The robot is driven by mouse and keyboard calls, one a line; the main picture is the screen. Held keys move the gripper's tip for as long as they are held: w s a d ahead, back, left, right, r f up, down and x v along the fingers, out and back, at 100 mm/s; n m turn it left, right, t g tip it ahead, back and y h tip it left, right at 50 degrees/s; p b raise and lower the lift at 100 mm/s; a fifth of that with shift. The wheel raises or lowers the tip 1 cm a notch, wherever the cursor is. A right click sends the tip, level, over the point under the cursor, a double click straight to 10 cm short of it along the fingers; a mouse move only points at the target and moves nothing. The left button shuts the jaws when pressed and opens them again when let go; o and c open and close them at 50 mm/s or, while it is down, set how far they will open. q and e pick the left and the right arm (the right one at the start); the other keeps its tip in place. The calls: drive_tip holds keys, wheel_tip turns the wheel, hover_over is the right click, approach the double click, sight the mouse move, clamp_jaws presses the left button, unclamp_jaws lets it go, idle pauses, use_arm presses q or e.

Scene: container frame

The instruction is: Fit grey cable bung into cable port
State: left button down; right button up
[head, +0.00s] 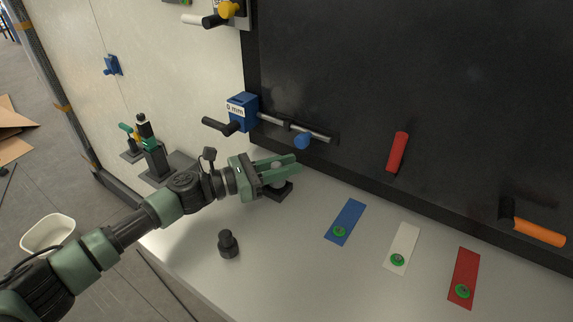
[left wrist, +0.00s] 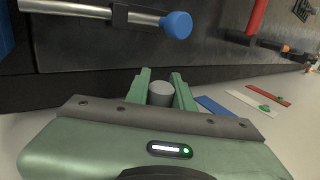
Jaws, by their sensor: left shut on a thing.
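The grey bung (head: 277,166) is a short, light grey cylinder between the green fingers of my left gripper (head: 289,166). In the left wrist view the fingers (left wrist: 160,80) stand either side of the bung (left wrist: 160,93), and its round top faces up. A low black block (head: 283,192) sits on the light table right under the gripper. It may be the cable port, but its opening is hidden, and I cannot tell whether the bung touches it. My right gripper is not in view.
A black knob-like piece (head: 228,244) stands on the table in front of my left arm. Blue (head: 350,213), white (head: 407,236) and red (head: 467,266) plates lie to the right. A blue-ended rod (head: 302,140) juts near the gripper, along the black panel (head: 430,90).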

use_arm(q)
drive_tip(key=shift+f+b, duration=1)
drive_tip(key=shift+f, duration=0.55)
drive_tip(key=c, duration=1.1)
unclamp_jaws()
drive_tip(key=b+v, duration=0.3)
drive_tip(key=v, duration=0.4)
drive_tip(key=shift+f, duration=0.15)
drive_tip(key=shift+s+a, duration=0.15)
drive_tip(key=shift+a, duration=0.25)
